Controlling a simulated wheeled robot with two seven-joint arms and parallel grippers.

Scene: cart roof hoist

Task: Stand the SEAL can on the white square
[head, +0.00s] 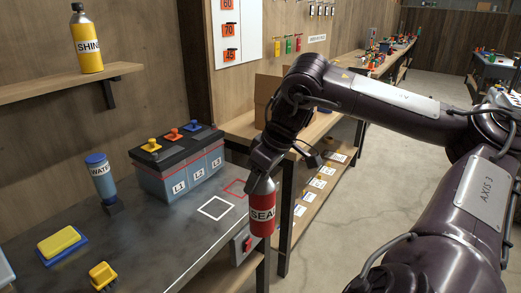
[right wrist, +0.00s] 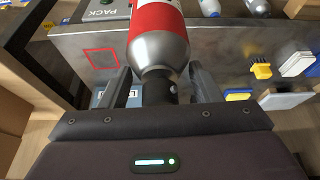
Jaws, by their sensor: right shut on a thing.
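The SEAL can (head: 262,214) is red with a white label and a grey top. My right gripper (head: 262,172) is shut on its top, and the can hangs about upright. In the head view the can appears at the right edge of the grey table, right of the white square (head: 216,207). The square is an empty white outline on the tabletop. In the right wrist view the can (right wrist: 157,45) sits between the fingers of my right gripper (right wrist: 163,90). I cannot pick out the white square there. My left gripper is not in view.
A red square outline (head: 235,188) lies just behind the white one. A battery-like box (head: 180,165) with L1 to L3 labels stands behind left. The WATER bottle (head: 101,177), a yellow sponge-like block (head: 59,242) and a yellow brush (head: 103,275) are further left. The SHINE bottle (head: 86,42) is on a shelf.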

